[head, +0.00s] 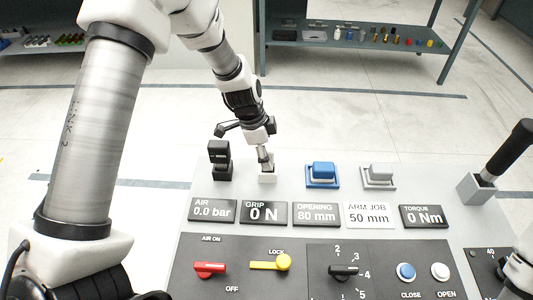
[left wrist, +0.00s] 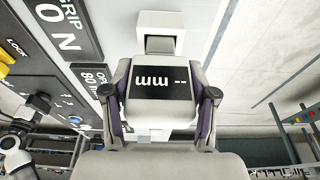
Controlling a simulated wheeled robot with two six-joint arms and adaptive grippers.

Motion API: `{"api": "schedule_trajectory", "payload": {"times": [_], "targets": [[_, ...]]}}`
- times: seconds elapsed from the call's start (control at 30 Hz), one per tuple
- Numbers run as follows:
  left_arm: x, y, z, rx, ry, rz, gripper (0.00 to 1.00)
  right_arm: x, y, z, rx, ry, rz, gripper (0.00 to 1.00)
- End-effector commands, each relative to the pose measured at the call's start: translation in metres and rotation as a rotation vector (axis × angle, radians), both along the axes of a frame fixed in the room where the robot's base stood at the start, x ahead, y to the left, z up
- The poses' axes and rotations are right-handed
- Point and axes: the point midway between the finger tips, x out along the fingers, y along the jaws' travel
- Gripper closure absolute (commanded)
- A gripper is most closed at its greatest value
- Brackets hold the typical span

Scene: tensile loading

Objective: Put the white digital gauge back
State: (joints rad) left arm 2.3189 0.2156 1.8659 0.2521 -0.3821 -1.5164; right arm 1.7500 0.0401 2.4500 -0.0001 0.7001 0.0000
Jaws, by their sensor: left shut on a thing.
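The white digital gauge (left wrist: 160,88), with a black display reading "-- mm", fills the middle of the left wrist view. My left gripper (left wrist: 160,100) is shut on it, one finger on each side. In the head view my left gripper (head: 263,146) points down over a small white holder (head: 268,176) at the panel's back edge. The gauge's lower part is at or just above this holder; I cannot tell whether it is seated.
A black device (head: 220,158) stands left of the white holder, close to my gripper. A blue block (head: 323,170) and a grey block (head: 380,172) sit in cradles to its right. A black handle (head: 508,150) rises at the far right. Label plates and switches lie in front.

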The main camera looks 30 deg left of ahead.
Motion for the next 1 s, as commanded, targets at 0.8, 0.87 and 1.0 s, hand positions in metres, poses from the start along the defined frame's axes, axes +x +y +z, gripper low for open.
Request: {"api": "schedule_trajectory", "payload": {"times": [0.8,0.87,1.0], "targets": [[-0.002,0.007,0.029,-0.001,-0.005,0.0,0.13,0.0,0.0,-0.003,0.0,0.0,0.0,1.0],[-0.004,0.01,0.044,-0.002,-0.007,0.001,0.13,0.0,0.0,-0.003,0.0,0.0,0.0,1.0],[-0.008,0.019,0.08,-0.002,-0.005,0.0,0.13,0.0,0.0,-0.003,0.0,0.0,0.0,1.0]]}}
